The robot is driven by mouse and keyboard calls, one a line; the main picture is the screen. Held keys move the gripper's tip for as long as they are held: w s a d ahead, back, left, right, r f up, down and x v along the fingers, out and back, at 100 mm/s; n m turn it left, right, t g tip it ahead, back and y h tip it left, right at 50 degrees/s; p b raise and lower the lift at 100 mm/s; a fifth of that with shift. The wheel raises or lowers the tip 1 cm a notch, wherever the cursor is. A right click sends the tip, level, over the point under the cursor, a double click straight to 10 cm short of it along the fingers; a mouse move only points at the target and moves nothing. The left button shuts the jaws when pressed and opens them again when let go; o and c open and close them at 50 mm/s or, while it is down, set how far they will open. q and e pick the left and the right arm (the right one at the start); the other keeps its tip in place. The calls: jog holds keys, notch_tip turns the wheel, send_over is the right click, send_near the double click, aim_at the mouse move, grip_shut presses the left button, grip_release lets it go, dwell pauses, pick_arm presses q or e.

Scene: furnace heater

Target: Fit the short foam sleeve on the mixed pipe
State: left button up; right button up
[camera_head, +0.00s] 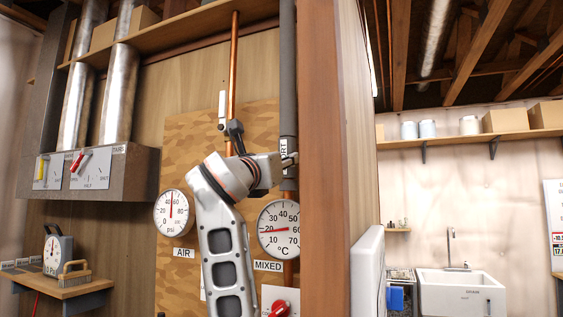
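The mixed pipe (288,271) shows copper beside the dial marked MIXED, at the right edge of the wooden panel. Above it, a long grey foam covering (287,70) runs up to the top of the picture. A short grey sleeve section (289,183) with a vertical label sits in line below that covering. My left gripper (289,161) reaches in from the left at the short section, with a finger across its front. The other finger is hidden, so its grip is unclear. Whether the section is seated around the pipe cannot be told. My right gripper is not in view.
The MIXED dial (279,229) is just below the gripper, and the AIR dial (174,213) is left of my arm. A bare copper pipe (234,60) with a dark valve stands behind. A brown post (322,150) closely bounds the right side.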

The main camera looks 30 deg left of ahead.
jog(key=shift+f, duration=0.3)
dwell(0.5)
pick_arm(q)
jog(key=shift+w, duration=0.3)
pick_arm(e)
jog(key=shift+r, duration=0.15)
pick_arm(q)
jog(key=o, duration=1.3)
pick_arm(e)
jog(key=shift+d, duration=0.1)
pick_arm(q)
jog(key=v, duration=1.2)
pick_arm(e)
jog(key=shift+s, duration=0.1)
